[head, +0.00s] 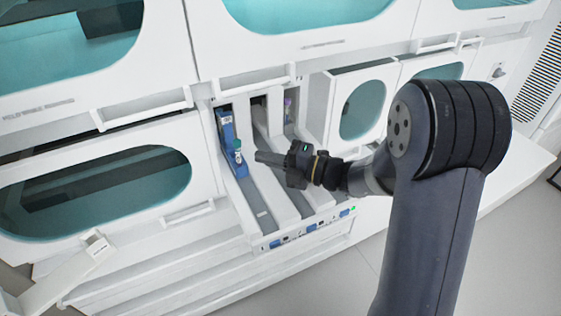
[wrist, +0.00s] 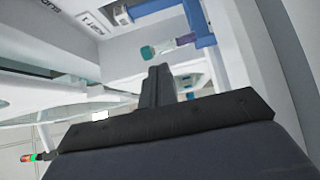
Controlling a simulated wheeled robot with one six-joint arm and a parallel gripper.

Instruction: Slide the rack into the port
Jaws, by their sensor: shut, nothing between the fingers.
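The blue rack (head: 227,132) sits in the leftmost lane of the white track unit, near the lane's far end. It holds a tube with a green cap (head: 238,146) at its near end. A white label shows on its upper part. My gripper (head: 258,157) is shut and empty, just right of the rack's near end; I cannot tell whether it touches. In the wrist view, the closed fingers (wrist: 156,76) point toward the teal-capped tube (wrist: 148,53) and the blue rack frame (wrist: 205,40). Which opening is the port is unclear.
Other lanes (head: 265,120) run parallel to the right, with a dark recess and a purple-topped item (head: 289,105) farther right. White cabinets with teal windows (head: 100,190) flank the track. The front panel (head: 310,228) has blue markings and a green light.

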